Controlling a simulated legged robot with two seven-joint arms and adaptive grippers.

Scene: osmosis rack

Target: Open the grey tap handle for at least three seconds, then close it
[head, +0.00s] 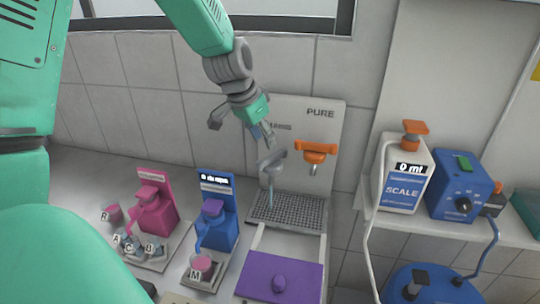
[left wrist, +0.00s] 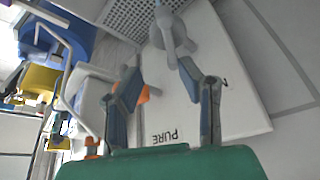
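The grey tap handle (head: 271,161) sits on the white PURE panel (head: 318,196), above a perforated drip grate (head: 285,211). My left gripper (head: 245,130) is in front of the panel, just above the grey tap. In the left wrist view its two fingers (left wrist: 161,68) are spread apart with nothing between them. The grey tap (left wrist: 172,35) lies just beyond the fingertips there, nearer the right finger; I cannot tell whether they touch. The orange tap (head: 316,151) is right of the grey one, mostly hidden behind a finger in the wrist view. My right gripper is not in view.
Pink (head: 156,208) and blue (head: 217,220) dispensers stand left of the grate, with small cups in front. A scale bottle (head: 403,180) and a blue dial box (head: 462,187) stand on the right shelf.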

